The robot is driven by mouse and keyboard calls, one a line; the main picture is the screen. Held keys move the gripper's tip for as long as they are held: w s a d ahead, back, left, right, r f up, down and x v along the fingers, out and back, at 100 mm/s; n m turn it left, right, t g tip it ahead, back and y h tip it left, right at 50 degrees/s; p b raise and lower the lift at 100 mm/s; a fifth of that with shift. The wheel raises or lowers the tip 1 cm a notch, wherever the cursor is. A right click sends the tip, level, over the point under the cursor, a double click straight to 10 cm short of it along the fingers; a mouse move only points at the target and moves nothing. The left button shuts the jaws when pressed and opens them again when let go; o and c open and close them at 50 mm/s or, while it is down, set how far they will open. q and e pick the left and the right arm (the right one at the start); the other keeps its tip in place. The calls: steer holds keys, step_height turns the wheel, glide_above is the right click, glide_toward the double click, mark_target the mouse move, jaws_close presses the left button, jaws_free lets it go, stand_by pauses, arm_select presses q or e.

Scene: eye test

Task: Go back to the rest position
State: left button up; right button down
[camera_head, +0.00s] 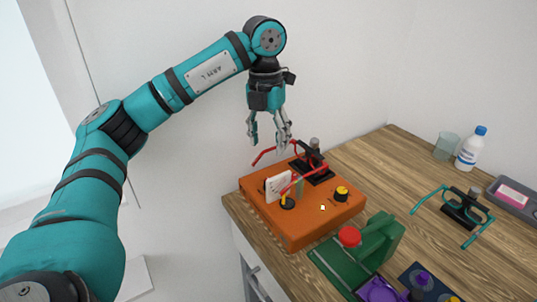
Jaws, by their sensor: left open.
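My left gripper (270,135) is open and empty. It points down and hangs above the back edge of an orange box (310,232). My teal left arm comes in from the left and bends down at the wrist. Below and right of the fingertips, a black eye-test frame with red arms (312,168) sits on the box. I cannot tell whether the fingertips are clear of its red arm. My right gripper is not in view.
The wooden table (375,160) also holds a green stand (375,245) with a red knob (350,236), a teal-armed frame (462,210), a clear cup (446,147), a white bottle (470,150) with a blue cap, a grey tray (528,212) and purple items (378,290). White walls stand behind.

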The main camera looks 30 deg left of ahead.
arm_select(q)
steer(key=shift+r, duration=0.35)
steer(key=shift+r, duration=0.1)
